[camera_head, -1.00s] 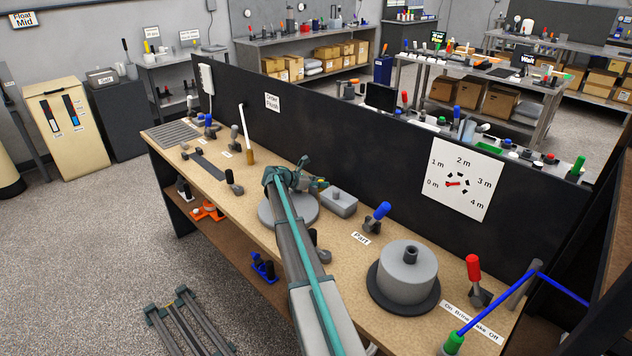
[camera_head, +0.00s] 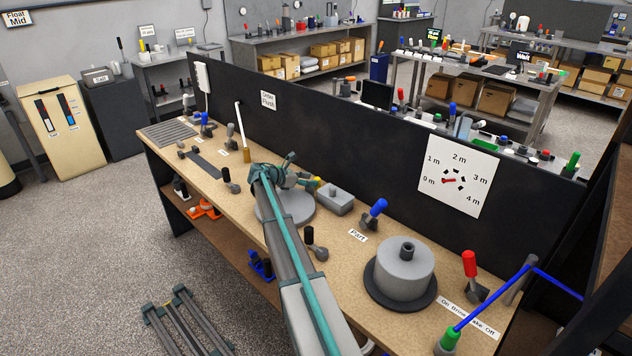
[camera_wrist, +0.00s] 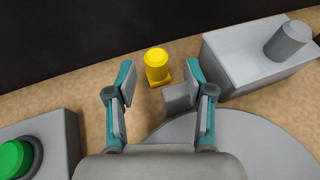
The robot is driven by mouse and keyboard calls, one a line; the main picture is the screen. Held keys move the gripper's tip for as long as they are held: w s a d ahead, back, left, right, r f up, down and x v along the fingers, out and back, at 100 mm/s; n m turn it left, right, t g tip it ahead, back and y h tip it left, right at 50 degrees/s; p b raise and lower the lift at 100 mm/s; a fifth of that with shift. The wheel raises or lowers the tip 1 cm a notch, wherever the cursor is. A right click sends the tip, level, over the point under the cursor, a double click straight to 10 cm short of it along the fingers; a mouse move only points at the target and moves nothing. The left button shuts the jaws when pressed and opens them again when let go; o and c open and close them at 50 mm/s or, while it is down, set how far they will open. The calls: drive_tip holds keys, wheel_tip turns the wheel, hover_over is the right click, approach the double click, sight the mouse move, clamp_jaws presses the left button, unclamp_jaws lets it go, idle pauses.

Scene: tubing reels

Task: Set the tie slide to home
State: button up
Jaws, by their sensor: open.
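No label that I can read marks the tie slide. In the wrist view, a yellow knob (camera_wrist: 157,65) on a small yellow base stands beside a small grey block (camera_wrist: 179,96). My gripper (camera_wrist: 160,72) is open and empty, with the knob and block showing between and beyond its fingers. I cannot tell any contact. In the head view, my gripper (camera_head: 300,178) is over the bench near the round grey plate (camera_head: 285,208), and the small yellow part (camera_head: 318,183) is just to its right. My arm hides part of the plate.
A grey box with a peg (camera_head: 335,200) stands right of the gripper. A green button (camera_wrist: 15,158) on a grey housing is at the wrist view's lower left. A black panel (camera_head: 330,135) runs behind the bench. A reel (camera_head: 405,275) and a red-handled lever (camera_head: 470,265) stand farther right.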

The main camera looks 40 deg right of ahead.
drive_tip(key=v, duration=0.7)
drive_tip(key=shift+a+r, duration=0.15)
drive_tip(key=shift+a, duration=0.1)
